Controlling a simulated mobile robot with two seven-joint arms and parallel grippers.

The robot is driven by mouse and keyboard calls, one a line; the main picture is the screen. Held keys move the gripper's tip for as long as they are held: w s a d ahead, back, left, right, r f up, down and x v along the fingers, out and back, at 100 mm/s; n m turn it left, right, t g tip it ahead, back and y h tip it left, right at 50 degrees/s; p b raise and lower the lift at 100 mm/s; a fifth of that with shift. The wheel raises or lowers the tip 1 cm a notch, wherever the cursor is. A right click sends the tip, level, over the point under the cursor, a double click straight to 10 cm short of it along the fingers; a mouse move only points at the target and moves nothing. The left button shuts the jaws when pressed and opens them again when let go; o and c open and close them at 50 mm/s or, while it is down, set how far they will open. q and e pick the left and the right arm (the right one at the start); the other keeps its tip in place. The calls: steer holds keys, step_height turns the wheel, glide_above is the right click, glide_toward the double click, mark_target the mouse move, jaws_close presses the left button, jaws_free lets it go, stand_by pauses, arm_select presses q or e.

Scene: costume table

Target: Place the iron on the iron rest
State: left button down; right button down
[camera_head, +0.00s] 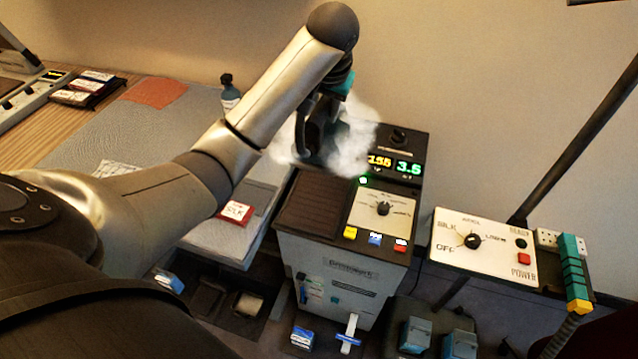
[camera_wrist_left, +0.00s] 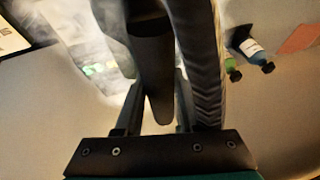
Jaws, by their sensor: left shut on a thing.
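My left gripper (camera_head: 335,92) is shut on the dark iron (camera_head: 318,140), holding it over the back left of the steam station. White steam surrounds the iron and hides part of its outline. In the left wrist view, the gripper's fingers (camera_wrist_left: 158,115) close around the iron's dark handle (camera_wrist_left: 152,50). The iron rest appears to be the dark flat pad (camera_head: 310,208) on the left of the station top. Its visible part is bare, and the iron is above and behind it. I cannot tell the exact gap. My right gripper is not in view.
The station (camera_head: 335,270) has lit displays, a knob and coloured buttons right of the pad. A grey ironing surface (camera_head: 130,130) with a red SILK tag (camera_head: 236,212) and a dark bottle (camera_head: 229,92) lies left. A control box (camera_head: 480,242) stands right, near a black pole (camera_head: 580,140).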

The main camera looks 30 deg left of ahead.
arm_select(q)
steer(key=shift+s+a+f+p, duration=0.1)
steer(key=shift+s+a+p, duration=0.15)
steer(key=shift+a, duration=0.6)
steer(key=shift+a+f, duration=0.15)
steer(key=shift+f, duration=0.2)
step_height(320, 180, down, 20)
steer(key=b, duration=0.2)
steer(key=shift+r, duration=0.25)
steer(key=shift+f, duration=0.1)
steer(key=c, duration=0.5)
jaws_free()
steer(key=shift+s+f, duration=0.1)
steer(key=shift+f, duration=0.05)
